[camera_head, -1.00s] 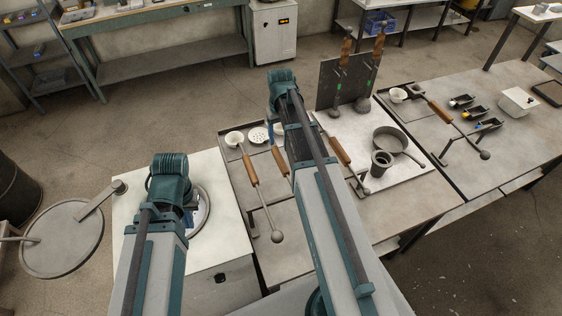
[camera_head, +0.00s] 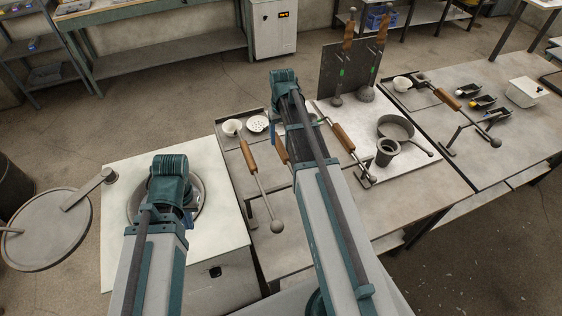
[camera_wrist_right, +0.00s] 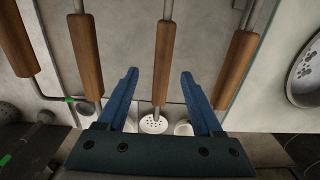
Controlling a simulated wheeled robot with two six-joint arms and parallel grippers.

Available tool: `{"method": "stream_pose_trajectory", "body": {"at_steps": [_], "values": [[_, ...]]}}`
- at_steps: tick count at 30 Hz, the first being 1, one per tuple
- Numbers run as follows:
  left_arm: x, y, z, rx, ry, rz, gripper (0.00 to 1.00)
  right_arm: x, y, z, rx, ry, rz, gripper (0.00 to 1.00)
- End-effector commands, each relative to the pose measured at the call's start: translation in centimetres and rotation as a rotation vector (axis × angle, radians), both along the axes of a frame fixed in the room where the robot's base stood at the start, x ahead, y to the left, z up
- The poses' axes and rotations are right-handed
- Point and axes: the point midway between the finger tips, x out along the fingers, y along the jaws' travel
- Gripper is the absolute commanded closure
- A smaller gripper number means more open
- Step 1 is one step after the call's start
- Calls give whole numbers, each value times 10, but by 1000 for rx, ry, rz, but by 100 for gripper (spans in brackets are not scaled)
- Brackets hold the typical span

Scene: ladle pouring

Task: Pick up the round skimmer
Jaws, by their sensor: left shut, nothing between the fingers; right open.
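The round skimmer has a white perforated disc (camera_head: 257,124) and a wooden handle (camera_head: 283,155), partly hidden by my right arm in the head view. In the right wrist view its disc (camera_wrist_right: 153,124) shows past the fingers, and its handle (camera_wrist_right: 163,65) runs up the middle. My right gripper (camera_wrist_right: 159,75) is open, with the handle lined up between its blue fingertips in the picture; I cannot tell the height gap. In the head view my right gripper (camera_head: 275,118) is mostly hidden. My left gripper (camera_head: 189,214) is shut and empty over the white cabinet's round opening (camera_head: 134,206).
Ladle handles lie on both sides of the skimmer, one (camera_wrist_right: 240,58) to the right and one (camera_wrist_right: 85,55) to the left in the wrist view. An upright dark board (camera_head: 338,68) holds hanging tools. A pan (camera_head: 396,126) and a grey cup (camera_head: 387,152) stand right.

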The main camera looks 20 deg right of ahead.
Motion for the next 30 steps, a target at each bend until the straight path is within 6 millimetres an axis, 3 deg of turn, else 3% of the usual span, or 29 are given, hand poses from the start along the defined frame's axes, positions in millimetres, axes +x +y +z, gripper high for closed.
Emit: {"method": "stream_pose_trajectory", "body": {"at_steps": [8, 21, 30], "values": [[0, 0, -6, 0, 0, 0, 100, 0, 0, -6, 0, 0, 0, 32], [0, 0, -54, 0, 0, 2, 100, 1, 4, -54, 0, 0, 0, 32], [0, 0, -54, 0, 0, 2, 100, 1, 4, -54, 0, 0, 0, 32]]}}
